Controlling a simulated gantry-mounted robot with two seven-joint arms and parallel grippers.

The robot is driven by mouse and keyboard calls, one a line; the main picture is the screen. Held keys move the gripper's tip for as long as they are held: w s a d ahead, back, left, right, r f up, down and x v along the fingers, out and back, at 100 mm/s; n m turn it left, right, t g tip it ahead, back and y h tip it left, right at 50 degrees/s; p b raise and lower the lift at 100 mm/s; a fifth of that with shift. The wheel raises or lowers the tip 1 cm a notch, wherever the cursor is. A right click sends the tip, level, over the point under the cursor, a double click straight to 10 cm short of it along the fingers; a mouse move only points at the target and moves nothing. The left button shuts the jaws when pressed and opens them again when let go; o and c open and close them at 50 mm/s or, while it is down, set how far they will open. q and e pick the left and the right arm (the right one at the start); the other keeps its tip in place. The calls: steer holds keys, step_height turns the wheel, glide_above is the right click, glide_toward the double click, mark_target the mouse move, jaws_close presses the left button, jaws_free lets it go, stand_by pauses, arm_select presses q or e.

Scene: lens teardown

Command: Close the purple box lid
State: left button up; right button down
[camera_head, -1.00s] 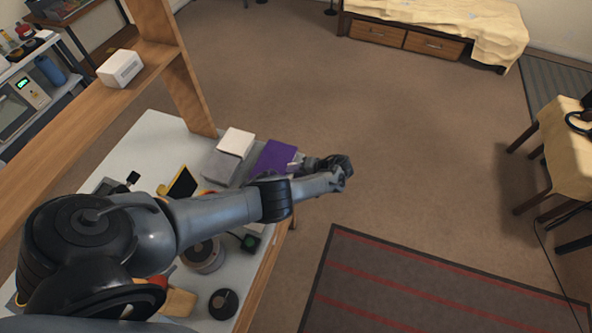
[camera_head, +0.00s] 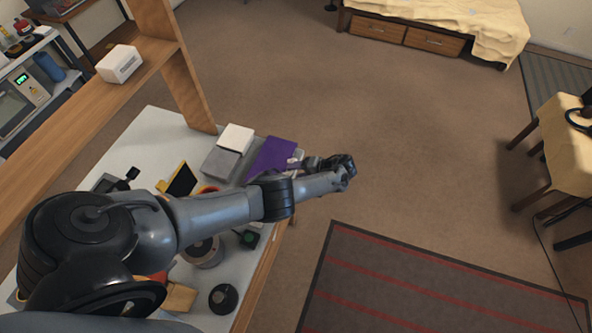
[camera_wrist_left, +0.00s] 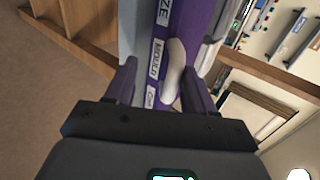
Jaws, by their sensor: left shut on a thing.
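The purple box (camera_head: 272,155) stands at the table's far right edge in the head view, with a flat purple face showing. In the left wrist view its purple side (camera_wrist_left: 186,22) carries white labels with dark lettering, one reading MOULD. A pale rounded piece (camera_wrist_left: 174,70) sits against that side. My left gripper (camera_wrist_left: 162,72) has its fingers on either side of the labelled purple part and is shut on it. In the head view the left gripper (camera_head: 299,164) reaches back to the box's right side from beyond the table edge. The lid's exact angle is unclear. My right gripper is out of view.
A grey box with a white top (camera_head: 228,148) stands left of the purple box. A yellow-and-black item (camera_head: 180,181), a round metal part (camera_head: 204,251) and a dark disc (camera_head: 223,298) are on the table (camera_head: 140,145). A wooden shelf (camera_head: 85,92) rises at left. Open floor lies right.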

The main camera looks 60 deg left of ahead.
arm_select(q)
steer(key=v, duration=1)
steer(key=shift+w, duration=0.1)
